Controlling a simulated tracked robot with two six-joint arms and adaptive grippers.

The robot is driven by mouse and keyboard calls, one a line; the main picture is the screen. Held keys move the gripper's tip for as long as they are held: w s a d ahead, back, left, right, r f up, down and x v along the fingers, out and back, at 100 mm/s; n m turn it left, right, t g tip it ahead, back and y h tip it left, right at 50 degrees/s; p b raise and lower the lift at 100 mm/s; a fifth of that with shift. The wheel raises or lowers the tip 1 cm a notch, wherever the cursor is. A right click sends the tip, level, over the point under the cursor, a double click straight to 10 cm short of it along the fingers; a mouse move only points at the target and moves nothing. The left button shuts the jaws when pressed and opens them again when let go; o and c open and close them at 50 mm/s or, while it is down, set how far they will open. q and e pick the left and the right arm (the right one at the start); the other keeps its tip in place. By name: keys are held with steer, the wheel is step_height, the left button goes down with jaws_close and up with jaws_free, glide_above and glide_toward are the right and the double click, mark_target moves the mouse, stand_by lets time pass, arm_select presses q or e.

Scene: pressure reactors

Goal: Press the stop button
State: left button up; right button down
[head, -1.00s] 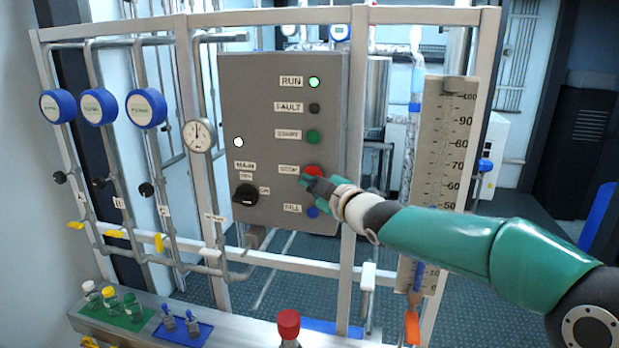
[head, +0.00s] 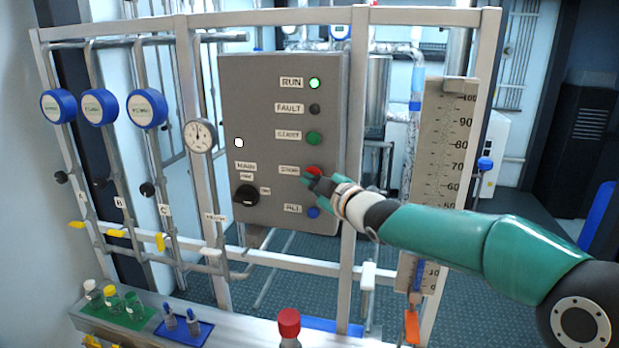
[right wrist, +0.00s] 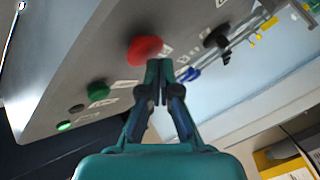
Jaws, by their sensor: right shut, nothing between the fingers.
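The red stop button (head: 314,171) is on the grey control panel (head: 262,110), right of its STOP label. It also shows as a red mushroom-shaped knob (right wrist: 144,50) in the right wrist view. My right gripper (head: 309,183) is shut and empty, just in front of the panel at the button's lower side. In the right wrist view its closed fingertips (right wrist: 159,66) lie close beside the button; I cannot tell whether they touch it. The green RUN lamp (head: 314,83) is lit. My left gripper is not in view.
The green start button (head: 313,138) is above the stop button, and a blue button (head: 313,212) is below. A black main switch (head: 245,195) is at the panel's lower left. A vertical frame post (head: 352,150) stands right of the panel.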

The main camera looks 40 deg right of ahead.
steer(key=shift+w+d+p, duration=0.3)
steer(key=shift+d+p, duration=0.15)
steer(key=shift+p, duration=0.05)
stand_by(0.5)
stand_by(0.3)
steer(key=b, duration=0.1)
steer(key=s+a+b, duration=0.1)
steer(key=shift+s+a+b, duration=0.1)
steer(key=shift+a+b, duration=0.15)
steer(key=shift+b, duration=0.05)
stand_by(0.4)
